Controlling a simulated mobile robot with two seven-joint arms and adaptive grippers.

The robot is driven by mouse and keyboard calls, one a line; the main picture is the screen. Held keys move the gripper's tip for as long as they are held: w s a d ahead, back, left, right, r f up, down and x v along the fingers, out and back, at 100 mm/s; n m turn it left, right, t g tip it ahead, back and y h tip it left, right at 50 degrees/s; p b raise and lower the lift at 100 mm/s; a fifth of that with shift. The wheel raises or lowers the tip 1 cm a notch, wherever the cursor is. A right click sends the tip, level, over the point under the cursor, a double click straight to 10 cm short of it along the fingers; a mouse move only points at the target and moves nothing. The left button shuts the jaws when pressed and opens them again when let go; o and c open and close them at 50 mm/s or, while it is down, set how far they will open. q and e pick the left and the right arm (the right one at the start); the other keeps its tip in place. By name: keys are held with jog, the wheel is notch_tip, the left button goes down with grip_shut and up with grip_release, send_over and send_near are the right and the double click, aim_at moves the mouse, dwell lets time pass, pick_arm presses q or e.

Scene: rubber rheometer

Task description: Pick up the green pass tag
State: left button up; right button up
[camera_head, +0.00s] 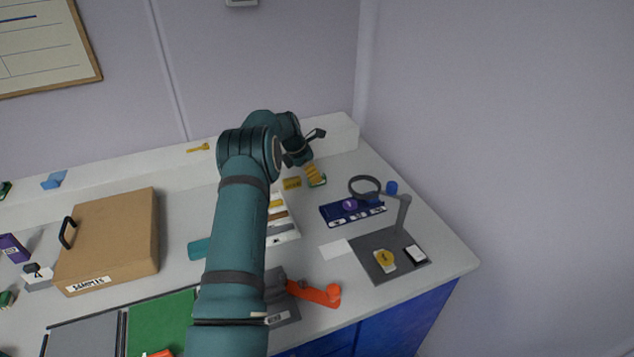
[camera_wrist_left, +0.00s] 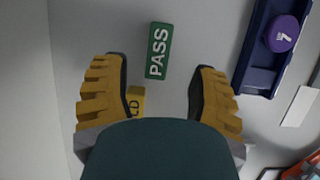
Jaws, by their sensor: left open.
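The green pass tag (camera_wrist_left: 159,50), lettered PASS in white, lies flat on the grey worktop. In the left wrist view it is just beyond and between the fingertips, apart from both. In the head view a bit of the green tag (camera_head: 318,183) shows beside the yellow fingers. My left gripper (camera_wrist_left: 160,78) is open and empty, pointing down over the bench. In the head view my left gripper (camera_head: 313,173) is at the back of the bench. My right gripper is out of view.
A yellow tag (camera_wrist_left: 136,100) lies close by, partly hidden by the gripper. A navy rack (camera_head: 330,213) with a purple round piece (camera_wrist_left: 282,33) is to the right. The back ledge (camera_head: 340,135) rises behind the gripper.

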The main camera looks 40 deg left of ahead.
pick_arm(q)
jog(key=x, duration=0.4)
jog(key=shift+w+a, duration=0.1)
jog(key=shift+w, duration=0.1)
grip_shut()
